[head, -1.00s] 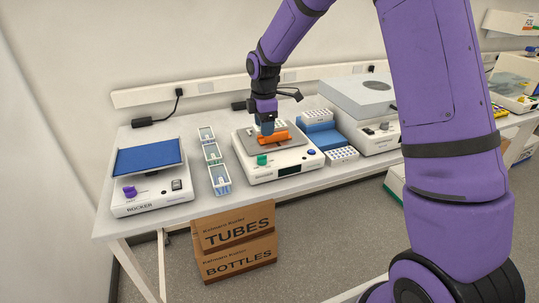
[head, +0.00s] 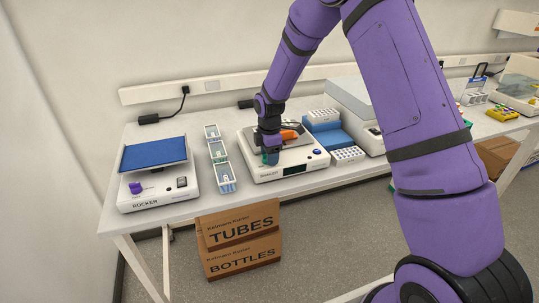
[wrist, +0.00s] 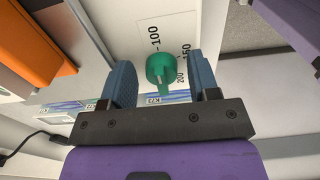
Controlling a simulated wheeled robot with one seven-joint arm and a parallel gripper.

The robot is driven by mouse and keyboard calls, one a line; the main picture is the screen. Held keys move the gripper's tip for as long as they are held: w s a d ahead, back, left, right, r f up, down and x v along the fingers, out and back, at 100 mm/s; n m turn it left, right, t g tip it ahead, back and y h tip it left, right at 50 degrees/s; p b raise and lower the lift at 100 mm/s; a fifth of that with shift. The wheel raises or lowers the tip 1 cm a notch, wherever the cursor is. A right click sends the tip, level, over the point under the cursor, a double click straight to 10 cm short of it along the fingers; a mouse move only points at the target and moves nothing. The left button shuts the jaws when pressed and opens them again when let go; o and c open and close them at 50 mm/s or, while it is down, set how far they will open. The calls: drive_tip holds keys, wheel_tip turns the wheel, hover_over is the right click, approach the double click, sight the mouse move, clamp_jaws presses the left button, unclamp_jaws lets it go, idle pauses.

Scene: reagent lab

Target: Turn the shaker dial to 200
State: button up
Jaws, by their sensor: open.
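The shaker (head: 294,158) is a white box on the bench, with a grey platform and a dark display on its front. Its green dial (wrist: 163,70) shows in the wrist view beside printed marks 100, 150 and 200. A narrow part of the dial extends toward the bottom of the picture, near the 200 mark; I cannot tell the exact setting. My gripper (wrist: 161,78) is open, with one blue finger on each side of the dial and gaps visible. In the head view my gripper (head: 269,156) is at the shaker's front left and hides the dial.
An orange item (head: 291,134) lies on the shaker's platform, close to my gripper. The rocker (head: 157,174) and a row of small racks (head: 217,158) stand to the left. Blue and white tube racks (head: 333,134) stand close on the right. Boxes (head: 240,245) are below the bench front.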

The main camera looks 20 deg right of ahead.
drive_tip(key=shift+f, duration=0.1)
drive_tip(key=shift+c, duration=0.4)
drive_tip(key=c, duration=0.8)
drive_tip(key=shift+o, duration=0.2)
